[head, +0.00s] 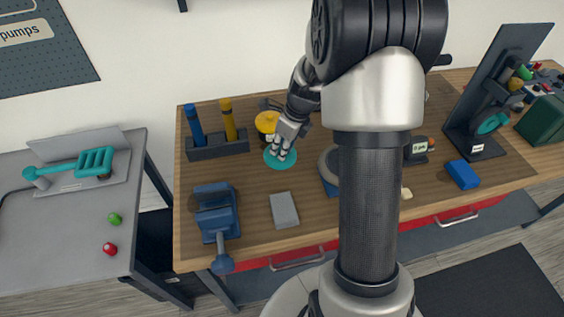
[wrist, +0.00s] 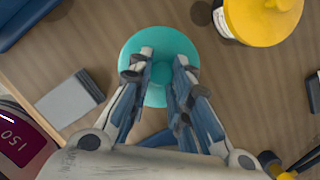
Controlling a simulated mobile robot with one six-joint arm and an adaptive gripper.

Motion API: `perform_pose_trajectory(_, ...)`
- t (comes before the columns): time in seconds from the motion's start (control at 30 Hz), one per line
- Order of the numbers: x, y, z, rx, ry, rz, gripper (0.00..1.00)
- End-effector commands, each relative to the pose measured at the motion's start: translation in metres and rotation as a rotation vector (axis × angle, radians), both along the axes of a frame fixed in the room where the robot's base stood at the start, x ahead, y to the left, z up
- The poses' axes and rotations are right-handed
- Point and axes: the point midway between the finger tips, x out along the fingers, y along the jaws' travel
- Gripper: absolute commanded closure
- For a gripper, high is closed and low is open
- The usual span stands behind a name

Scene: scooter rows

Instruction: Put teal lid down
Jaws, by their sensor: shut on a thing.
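The teal lid (head: 280,158) is a round disc over the wooden workbench, left of the middle in the head view. It also shows in the wrist view (wrist: 140,48), under my fingers. My gripper (head: 279,152) points down at it and is shut on its middle part; the wrist view shows the fingertips (wrist: 163,68) on both sides of a small teal knob. I cannot tell whether the lid touches the bench top or hangs just above it.
A yellow-topped container (head: 267,122) stands close behind the lid. A grey block (head: 284,210) lies in front, with a blue vise (head: 215,212) to its left. A dark holder (head: 217,147) with blue and yellow tools stands back left. Bare wood lies between them.

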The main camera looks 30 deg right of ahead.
Motion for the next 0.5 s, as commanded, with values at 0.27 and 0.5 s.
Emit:
perform_pose_trajectory(0.27, -0.001, 0.0, -0.04, 0.002, 0.003, 0.0, 1.0)
perform_pose_trajectory(0.5, 0.0, 0.0, -0.057, 0.0, 0.0, 0.001, 1.0)
